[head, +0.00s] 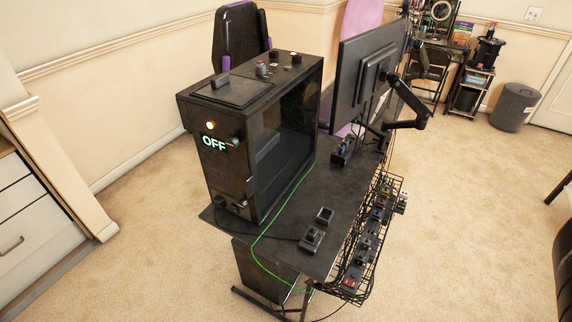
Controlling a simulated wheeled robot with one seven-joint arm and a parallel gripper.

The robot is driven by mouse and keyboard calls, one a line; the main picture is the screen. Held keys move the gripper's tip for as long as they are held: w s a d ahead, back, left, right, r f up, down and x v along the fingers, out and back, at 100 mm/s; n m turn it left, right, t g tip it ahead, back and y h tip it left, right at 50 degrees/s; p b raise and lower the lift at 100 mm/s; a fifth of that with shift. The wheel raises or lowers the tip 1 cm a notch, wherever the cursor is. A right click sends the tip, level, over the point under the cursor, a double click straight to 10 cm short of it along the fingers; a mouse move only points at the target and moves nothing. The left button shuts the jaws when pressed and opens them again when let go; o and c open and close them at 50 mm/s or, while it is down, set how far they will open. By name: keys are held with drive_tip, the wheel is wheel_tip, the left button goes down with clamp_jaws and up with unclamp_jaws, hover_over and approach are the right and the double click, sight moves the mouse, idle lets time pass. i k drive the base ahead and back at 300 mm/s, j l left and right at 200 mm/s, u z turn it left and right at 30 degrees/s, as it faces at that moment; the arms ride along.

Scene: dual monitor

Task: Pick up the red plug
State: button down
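A small red piece (349,283) shows at the near end of the wire basket (372,238) on the desk's right side. It is too small to tell whether it is the red plug or a part of a power strip. Several dark plugs or adapters with small coloured parts sit in a row along the basket. My gripper is not in view.
The black desk (285,225) carries a dark cabinet (250,140) with a glowing "OFF" sign, a monitor (370,75) on an arm, and small black devices (311,239). A green cable (262,235) crosses the desktop. Carpet (470,200) right of the basket is clear.

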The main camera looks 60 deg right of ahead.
sight(380, 204)
drive_tip(key=z, duration=1.75)
drive_tip(key=k, duration=0.5)
